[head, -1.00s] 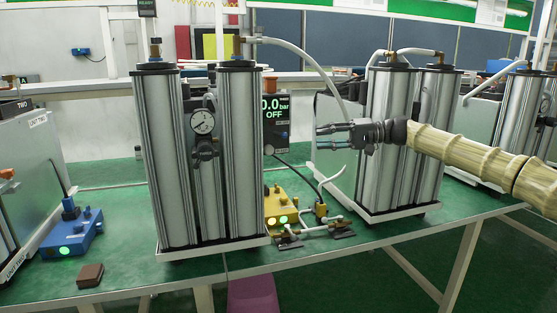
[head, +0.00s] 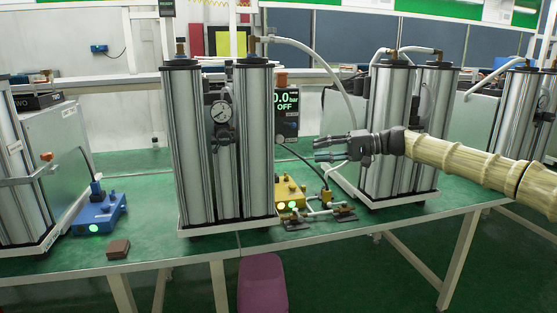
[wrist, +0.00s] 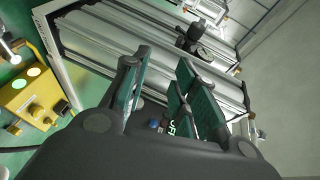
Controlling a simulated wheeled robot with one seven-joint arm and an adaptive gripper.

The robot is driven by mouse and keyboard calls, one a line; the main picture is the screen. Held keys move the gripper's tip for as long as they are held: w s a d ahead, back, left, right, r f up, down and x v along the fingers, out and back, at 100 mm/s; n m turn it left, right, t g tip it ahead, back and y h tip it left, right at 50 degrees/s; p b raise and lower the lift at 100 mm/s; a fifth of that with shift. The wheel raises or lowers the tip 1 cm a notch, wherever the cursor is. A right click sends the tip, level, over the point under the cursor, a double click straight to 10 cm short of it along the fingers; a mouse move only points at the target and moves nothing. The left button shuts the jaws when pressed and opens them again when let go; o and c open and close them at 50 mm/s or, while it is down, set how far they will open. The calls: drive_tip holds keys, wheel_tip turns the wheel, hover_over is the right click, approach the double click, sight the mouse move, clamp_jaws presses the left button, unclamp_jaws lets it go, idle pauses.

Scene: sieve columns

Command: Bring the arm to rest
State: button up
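My gripper (head: 322,149) reaches in from the right on my arm, which has a pale ribbed cover. It points left above the bench, in front of the gap between two sieve column units. The near unit (head: 218,150) stands left of it, the other unit (head: 400,130) behind and to the right. In the wrist view my gripper's green-padded fingers (wrist: 165,80) are apart with nothing held between them. Silver columns show tilted beyond them.
A blue box (head: 98,213) and a brown block (head: 118,249) sit left. A display (head: 287,112) reads OFF. A pink stool (head: 262,285) is below the bench edge.

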drive_tip(key=s+a+f+h+p, duration=0.1)
drive_tip(key=s+a+f, duration=0.2)
drive_tip(key=a+f, duration=0.35)
drive_tip(key=s+a+f+m+h+p, duration=0.15)
drive_tip(key=a+f, duration=0.25)
drive_tip(key=f, duration=0.5)
drive_tip(key=s+a+f+h, duration=0.1)
drive_tip(key=s+a+f, duration=0.35)
drive_tip(key=f, duration=0.25)
drive_tip(key=s+a+f+g+h+p, duration=0.1)
drive_tip(key=s+a+f+h, duration=0.1)
drive_tip(key=s+f, duration=0.75)
drive_tip(key=s+a+f+g+h+p, duration=0.1)
drive_tip(key=s+f+h, duration=0.1)
drive_tip(key=s+f, duration=0.8)
drive_tip(key=s+d+f+h+p, duration=0.1)
drive_tip(key=s+d+f+h, duration=0.1)
drive_tip(key=s+d+f, duration=0.45)
drive_tip(key=s+d+f+h+p, duration=0.2)
drive_tip(key=s+d+f, duration=0.1)
drive_tip(key=s+f, duration=0.6)
drive_tip(key=s+d+r+h+p, duration=0.1)
drive_tip(key=s+d+r+h, duration=0.1)
drive_tip(key=s+d, duration=0.6)
drive_tip(key=s+d+r+h+p, duration=0.1)
drive_tip(key=s+d+h, duration=0.1)
drive_tip(key=s+d, duration=0.7)
drive_tip(key=shift+s+d+r+n, duration=0.25)
drive_tip(key=shift+d+r+n, duration=0.2)
drive_tip(key=shift+d, duration=0.2)
